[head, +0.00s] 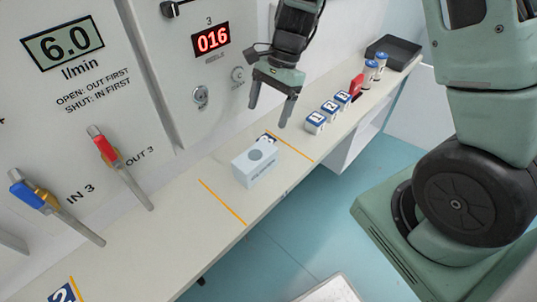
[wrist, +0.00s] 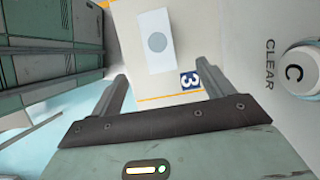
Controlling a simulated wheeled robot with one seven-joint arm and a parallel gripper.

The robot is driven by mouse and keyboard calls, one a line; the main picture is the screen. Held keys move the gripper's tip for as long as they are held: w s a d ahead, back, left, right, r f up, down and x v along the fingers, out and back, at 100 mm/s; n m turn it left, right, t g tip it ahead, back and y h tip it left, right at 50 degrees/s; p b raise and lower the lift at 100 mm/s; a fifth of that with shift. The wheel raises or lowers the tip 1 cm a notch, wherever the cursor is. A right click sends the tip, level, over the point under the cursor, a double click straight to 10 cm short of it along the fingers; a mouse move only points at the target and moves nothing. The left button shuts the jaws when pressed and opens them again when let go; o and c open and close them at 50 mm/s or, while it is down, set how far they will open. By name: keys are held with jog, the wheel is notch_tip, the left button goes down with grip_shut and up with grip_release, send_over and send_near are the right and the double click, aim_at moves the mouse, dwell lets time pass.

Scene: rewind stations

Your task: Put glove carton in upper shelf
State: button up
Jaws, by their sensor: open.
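The glove carton, a pale box with a grey disc on top (head: 250,172), stands on the narrow bench between two orange lines. It also shows in the wrist view (wrist: 153,30), beyond my fingertips. My gripper (head: 269,112) is open and empty, pointing down above and a little behind the carton, apart from it. Its two fingers also show in the wrist view (wrist: 163,72), with nothing between them. I cannot make out an upper shelf in either view.
Several blue-topped numbered blocks (head: 328,108), a red item (head: 356,85) and a dark tray (head: 394,53) stand along the bench to the right. A wall panel behind has red (head: 105,150) and blue (head: 35,195) valve handles. The bench around the carton is clear.

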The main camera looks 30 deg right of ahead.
aim_at(256, 153)
jog(key=x, duration=1.2)
jog(key=shift+d+p, duration=0.1)
jog(key=shift+p, duration=0.25)
jog(key=shift+p+x, duration=0.4)
jog(key=shift+x, duration=2.25)
jog(key=shift+s+d+f, duration=0.1)
jog(key=shift+d+f, duration=0.05)
jog(key=shift+d, duration=0.05)
jog(key=c, duration=1.3)
